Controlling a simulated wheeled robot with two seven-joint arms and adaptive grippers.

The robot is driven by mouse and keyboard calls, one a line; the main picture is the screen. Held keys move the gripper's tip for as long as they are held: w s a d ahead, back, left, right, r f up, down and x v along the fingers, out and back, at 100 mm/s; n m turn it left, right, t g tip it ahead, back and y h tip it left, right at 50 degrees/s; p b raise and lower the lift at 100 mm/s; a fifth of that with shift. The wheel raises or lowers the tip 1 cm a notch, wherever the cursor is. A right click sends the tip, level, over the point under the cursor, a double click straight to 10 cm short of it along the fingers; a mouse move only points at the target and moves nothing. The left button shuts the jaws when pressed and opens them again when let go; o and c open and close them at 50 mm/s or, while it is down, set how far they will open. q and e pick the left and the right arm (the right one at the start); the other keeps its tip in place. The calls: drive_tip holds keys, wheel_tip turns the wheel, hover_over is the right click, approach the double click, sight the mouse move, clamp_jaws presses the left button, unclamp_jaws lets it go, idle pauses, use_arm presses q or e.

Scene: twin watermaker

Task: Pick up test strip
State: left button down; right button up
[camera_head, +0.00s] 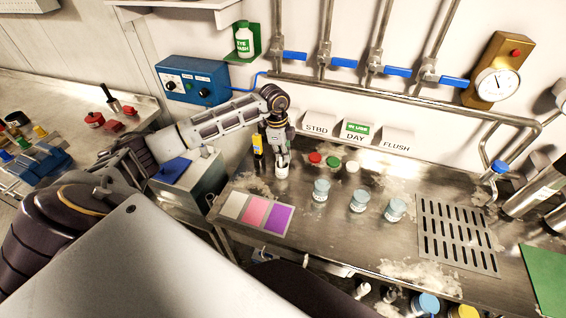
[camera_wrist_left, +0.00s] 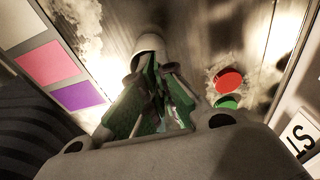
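My left gripper (camera_head: 282,158) points down at the back left of the steel bench, just above a small white cylindrical container (camera_head: 282,171). In the left wrist view the container (camera_wrist_left: 150,45) shows just beyond the fingertips of my gripper (camera_wrist_left: 152,76). The green-padded fingers come close together near its mouth. I cannot make out a separate test strip; the fingers and container may hide it. Whether the fingers are shut on something thin is unclear. My right gripper is not in view.
A colour card (camera_head: 254,213) with white, pink and purple patches lies at the bench's left edge. A yellow device (camera_head: 257,145) stands left of the gripper. Red (camera_head: 315,158), green and white caps lie to the right, with three jars (camera_head: 321,190) in front. A slotted drain (camera_head: 457,236) lies further right.

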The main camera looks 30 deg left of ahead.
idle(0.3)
use_arm(q)
wheel_tip(320, 180, up, 10)
drive_tip(key=shift+f+b, duration=0.1)
drive_tip(key=shift+b, duration=0.7)
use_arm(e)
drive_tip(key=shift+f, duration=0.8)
use_arm(q)
drive_tip(key=shift+s+r+p, duration=0.1)
drive_tip(key=shift+r+p, duration=0.1)
drive_tip(key=shift+p, duration=0.15)
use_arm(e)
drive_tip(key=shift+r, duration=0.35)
